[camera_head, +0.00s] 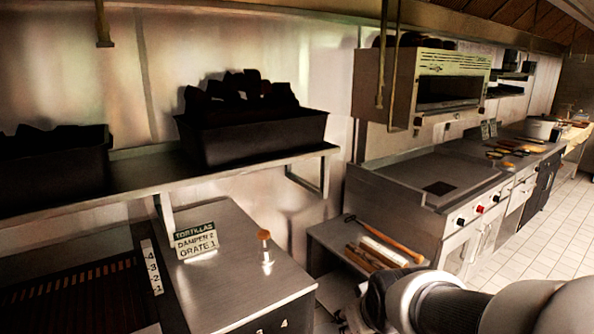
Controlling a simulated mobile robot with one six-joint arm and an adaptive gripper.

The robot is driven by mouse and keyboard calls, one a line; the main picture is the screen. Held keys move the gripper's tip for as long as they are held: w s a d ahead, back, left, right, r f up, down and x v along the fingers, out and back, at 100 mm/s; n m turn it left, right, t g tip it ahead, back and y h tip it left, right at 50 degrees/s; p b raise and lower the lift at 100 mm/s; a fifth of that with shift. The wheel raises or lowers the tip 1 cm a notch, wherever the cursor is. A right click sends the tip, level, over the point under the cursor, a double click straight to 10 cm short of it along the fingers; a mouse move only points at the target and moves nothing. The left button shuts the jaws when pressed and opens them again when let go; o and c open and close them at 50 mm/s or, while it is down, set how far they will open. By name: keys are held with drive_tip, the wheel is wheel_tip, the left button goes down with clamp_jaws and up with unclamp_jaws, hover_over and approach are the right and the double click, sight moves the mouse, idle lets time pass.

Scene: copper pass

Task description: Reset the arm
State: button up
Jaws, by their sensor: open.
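My arm shows at the bottom right, with a rounded grey joint and a dark ribbed link. It reaches in from the right edge and passes out at the bottom of the picture. The end of the arm is hidden or below the frame, so my gripper does not show. Nothing is seen held by the arm.
A wall shelf (142,178) carries black bins (255,138) of dark lumps. Below are a grill (80,300) and a steel counter (240,285) with a sign (196,241) and a knobbed piece (265,246). A griddle (430,178) stands right; tiled floor (540,240) is clear.

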drive_tip(key=s+d+r+m+g, duration=0.1)
drive_tip(key=s, duration=1)
drive_tip(key=s+d+r+m+g, duration=0.1)
drive_tip(key=s+r+m, duration=0.1)
drive_tip(key=s, duration=0.9)
drive_tip(key=shift+r+g, duration=0.2)
drive_tip(key=shift+g, duration=0.1)
